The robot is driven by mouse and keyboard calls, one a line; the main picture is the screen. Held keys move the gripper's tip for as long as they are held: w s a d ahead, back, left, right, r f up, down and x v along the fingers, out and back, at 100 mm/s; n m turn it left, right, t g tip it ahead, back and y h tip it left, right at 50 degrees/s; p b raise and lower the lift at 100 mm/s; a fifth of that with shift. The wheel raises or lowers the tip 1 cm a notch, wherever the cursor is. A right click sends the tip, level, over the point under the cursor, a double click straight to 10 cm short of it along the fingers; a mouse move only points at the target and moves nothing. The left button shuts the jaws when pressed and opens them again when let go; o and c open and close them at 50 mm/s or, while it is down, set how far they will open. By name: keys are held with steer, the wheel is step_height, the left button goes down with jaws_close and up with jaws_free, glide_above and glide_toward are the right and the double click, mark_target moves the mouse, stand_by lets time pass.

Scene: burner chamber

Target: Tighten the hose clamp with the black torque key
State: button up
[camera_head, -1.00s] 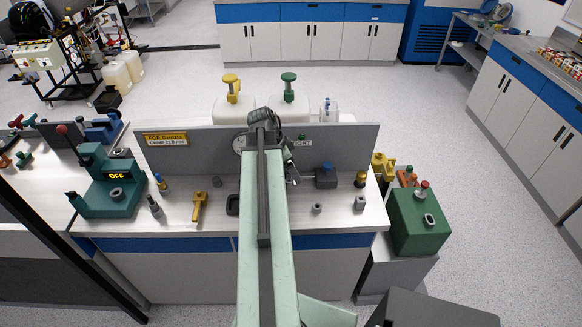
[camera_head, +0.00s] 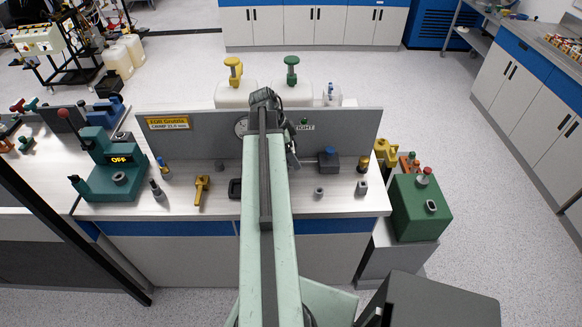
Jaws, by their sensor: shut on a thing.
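My gripper (camera_head: 292,152) is mostly hidden behind my own pale green arm, in front of the grey upright panel above the bench. It is shut on a small dark thing, which looks like the black torque key, but the arm hides most of it. A thin dark rod (camera_head: 308,163) shows between the gripper and a dark grey block with a blue knob (camera_head: 328,161). I cannot tell whether the rod is part of the held tool or of the block. I cannot make out the hose clamp; the arm covers that part of the bench and panel.
A green box (camera_head: 420,208) stands at the right.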

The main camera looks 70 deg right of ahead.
steer(key=shift+d+m, duration=0.1)
steer(key=shift+m, duration=0.6)
steer(key=shift+m+y, duration=0.4)
steer(key=shift+g, duration=0.3)
steer(key=shift+m, duration=0.8)
steer(key=shift+s+a+m+y, duration=0.1)
steer(key=shift+a+m+y, duration=0.15)
steer(key=shift+m+y, duration=0.2)
steer(key=shift+d+m, duration=0.1)
steer(key=shift+m, duration=0.45)
steer(key=shift+a+m+y, duration=0.2)
steer(key=shift+m+y, duration=0.25)
steer(key=shift+m, duration=0.15)
